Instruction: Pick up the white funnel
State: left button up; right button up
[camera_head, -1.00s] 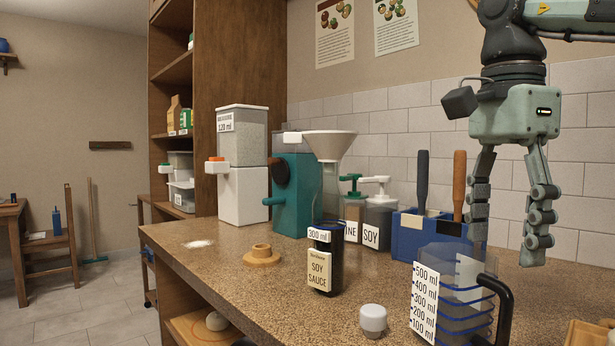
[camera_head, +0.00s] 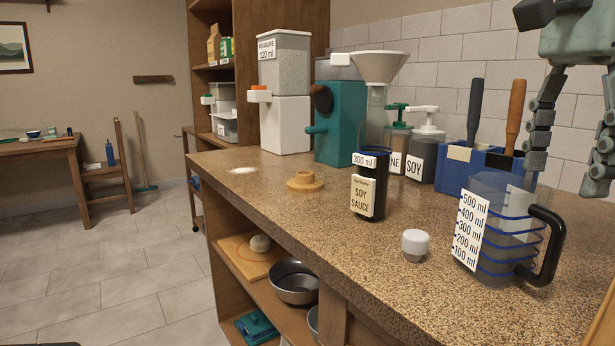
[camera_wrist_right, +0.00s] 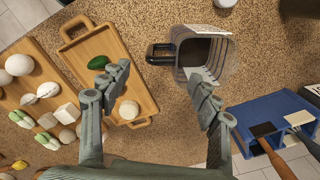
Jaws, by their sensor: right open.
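My right gripper (camera_head: 568,150) hangs fingers down, open and empty, to the right of the funnel and nearer to me. In the right wrist view its open fingers (camera_wrist_right: 160,77) are apart above the counter, with nothing between them, and the funnel is out of sight. My left gripper is not in view.
The measuring jug (camera_head: 496,225) and blue tool holder (camera_head: 460,165) stand below my right gripper. The soy sauce bottle (camera_head: 366,197) and soy pump bottle (camera_head: 425,150) are near the funnel. A white cap (camera_head: 415,244) lies in front. Wooden trays (camera_wrist_right: 105,55) with food show in the wrist view.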

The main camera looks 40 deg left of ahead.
aim_at(377, 68)
jog(key=k, duration=1.5)
